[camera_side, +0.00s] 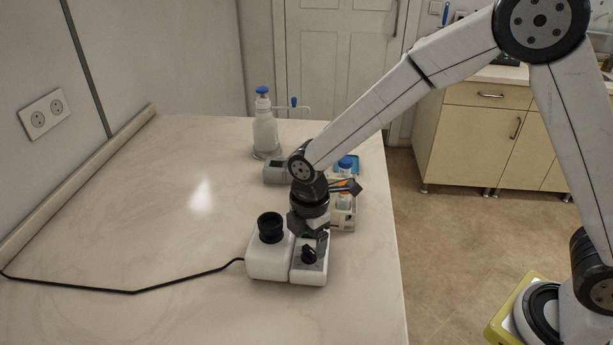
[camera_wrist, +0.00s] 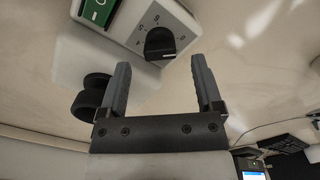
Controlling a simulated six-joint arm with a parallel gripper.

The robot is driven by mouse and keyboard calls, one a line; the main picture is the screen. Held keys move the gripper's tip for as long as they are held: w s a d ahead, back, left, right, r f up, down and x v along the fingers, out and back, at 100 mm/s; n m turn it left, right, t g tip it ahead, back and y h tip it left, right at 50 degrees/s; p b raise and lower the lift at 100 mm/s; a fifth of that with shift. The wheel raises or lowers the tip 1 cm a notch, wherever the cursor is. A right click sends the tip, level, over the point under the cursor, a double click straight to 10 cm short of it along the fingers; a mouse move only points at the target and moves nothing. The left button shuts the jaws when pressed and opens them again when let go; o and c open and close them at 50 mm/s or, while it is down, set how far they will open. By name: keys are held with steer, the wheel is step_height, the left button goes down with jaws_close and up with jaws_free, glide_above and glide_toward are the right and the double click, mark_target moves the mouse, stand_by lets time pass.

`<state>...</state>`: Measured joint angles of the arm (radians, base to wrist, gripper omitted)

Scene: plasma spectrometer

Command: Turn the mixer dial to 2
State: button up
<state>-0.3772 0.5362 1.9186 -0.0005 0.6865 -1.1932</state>
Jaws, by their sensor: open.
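The white mixer (camera_side: 268,262) stands near the front of the table, with a round black cup head (camera_side: 270,228) on its left part. Its black dial (camera_side: 309,255) is on the right part. My gripper (camera_side: 317,238) hangs just above the dial. In the wrist view my gripper (camera_wrist: 160,62) is open, with the dial beyond and between its fingertips; I see no contact.
A green switch (camera_wrist: 98,11) is beside the dial. A white bottle with a blue cap (camera_side: 264,130) stands behind, and a grey device (camera_side: 275,171) and a pale rack (camera_side: 343,216) are near my wrist. A black cable (camera_side: 135,291) runs left.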

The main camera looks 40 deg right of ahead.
steer(key=shift+f, duration=1.2)
jaws_close()
